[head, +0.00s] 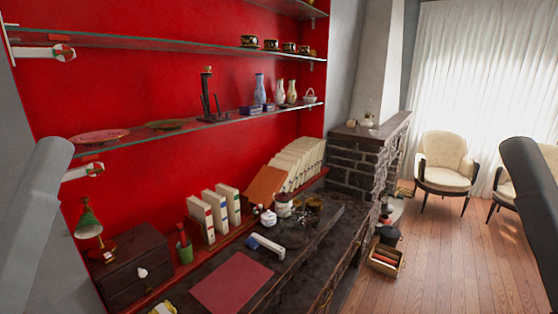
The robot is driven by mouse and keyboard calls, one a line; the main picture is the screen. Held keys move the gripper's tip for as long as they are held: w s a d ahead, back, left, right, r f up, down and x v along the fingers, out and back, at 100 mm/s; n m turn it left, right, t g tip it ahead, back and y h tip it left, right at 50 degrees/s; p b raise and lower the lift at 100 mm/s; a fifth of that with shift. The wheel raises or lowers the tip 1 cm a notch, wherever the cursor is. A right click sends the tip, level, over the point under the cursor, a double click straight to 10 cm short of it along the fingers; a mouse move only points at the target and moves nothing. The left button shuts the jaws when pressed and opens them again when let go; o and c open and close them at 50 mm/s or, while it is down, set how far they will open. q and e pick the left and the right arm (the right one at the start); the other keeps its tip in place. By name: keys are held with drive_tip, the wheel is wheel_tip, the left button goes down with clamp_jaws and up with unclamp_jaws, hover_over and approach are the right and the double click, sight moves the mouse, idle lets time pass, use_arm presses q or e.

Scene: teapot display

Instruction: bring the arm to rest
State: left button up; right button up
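Only grey and dark links of my arms show, at the left and right edges of the head view. Neither of my grippers is in view, so I cannot see whether they are open or shut, or whether they hold anything. A small white lidded pot (268,217) stands on the dark stone counter (325,258), beside a white jar (283,208). A white and blue object (266,246) lies in front of them.
A red mat (233,283) lies on the counter. White binders (228,204), a dark drawer box (133,268) and a green lamp (88,222) stand along the red wall. Glass shelves above hold vases (260,88) and cups (250,41). Armchairs (446,165) stand on the wooden floor at right.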

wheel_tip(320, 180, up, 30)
drive_tip(key=p, duration=2.7)
